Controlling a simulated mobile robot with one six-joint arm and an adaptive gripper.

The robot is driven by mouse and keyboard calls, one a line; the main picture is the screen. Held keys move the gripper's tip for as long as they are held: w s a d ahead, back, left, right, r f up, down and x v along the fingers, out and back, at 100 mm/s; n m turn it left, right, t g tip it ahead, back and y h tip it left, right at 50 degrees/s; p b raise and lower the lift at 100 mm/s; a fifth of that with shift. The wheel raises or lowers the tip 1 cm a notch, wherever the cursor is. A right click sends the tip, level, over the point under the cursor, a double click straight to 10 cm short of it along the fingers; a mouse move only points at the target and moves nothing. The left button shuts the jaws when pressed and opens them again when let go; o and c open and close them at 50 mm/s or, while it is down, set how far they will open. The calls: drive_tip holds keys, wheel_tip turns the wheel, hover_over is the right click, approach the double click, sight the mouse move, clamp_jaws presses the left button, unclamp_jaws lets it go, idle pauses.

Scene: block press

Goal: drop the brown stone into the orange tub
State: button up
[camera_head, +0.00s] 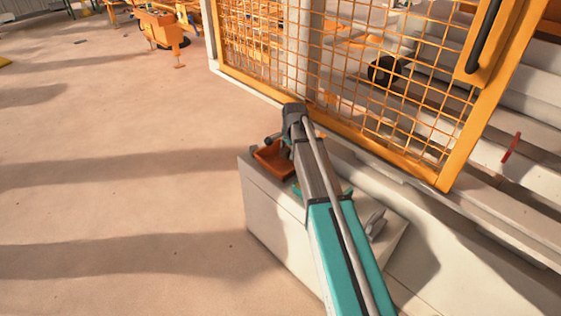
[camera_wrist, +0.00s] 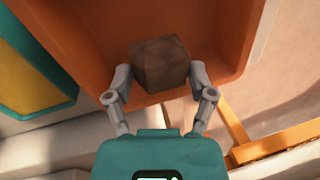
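The brown stone (camera_wrist: 160,64) is a blocky lump between the two fingers of my gripper (camera_wrist: 158,78) in the wrist view. Both fingers touch its sides, so my gripper is shut on it. The orange tub (camera_wrist: 232,30) lies behind the stone in the wrist view, and the stone appears over its near part. In the head view the orange tub (camera_head: 270,162) sits at the far left end of a pale block. My arm and wrist cover part of the tub there, and the stone is hidden.
A teal and yellow object (camera_wrist: 30,75) is left of the tub in the wrist view. The pale block (camera_head: 270,215) carries the tub. An orange mesh fence (camera_head: 360,75) stands close behind my wrist. Open floor (camera_head: 120,180) lies to the left.

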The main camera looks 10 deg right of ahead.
drive_tip(key=shift+o, duration=1.4)
drive_tip(key=shift+r, duration=0.1)
wheel_tip(320, 180, up, 7)
drive_tip(key=p, duration=0.6)
drive_tip(key=shift+s+f+p, duration=0.1)
drive_tip(key=shift+f+p, duration=0.1)
drive_tip(key=shift+p, duration=0.2)
drive_tip(key=s+a+r+p, duration=0.2)
drive_tip(key=s+r+p, duration=0.2)
drive_tip(key=r+p, duration=0.7)
drive_tip(key=s+a+r+p, duration=0.2)
drive_tip(key=s+r+p, duration=0.3)
drive_tip(key=r+p, duration=0.5)
drive_tip(key=shift+s+a+r+p, duration=0.25)
drive_tip(key=shift+r+p, duration=0.1)
drive_tip(key=s+r+n+g+p, duration=0.1)
drive_tip(key=s+n+p, duration=0.1)
drive_tip(key=s+n, duration=0.4)
drive_tip(key=s+d+r+n+g+p, duration=0.1)
drive_tip(key=s+r+n, duration=0.1)
drive_tip(key=s+n, duration=0.5)
drive_tip(key=shift+s+d+r+h+p, duration=0.25)
drive_tip(key=shift+s+h+p, duration=0.15)
drive_tip(key=shift+s, duration=2.5)
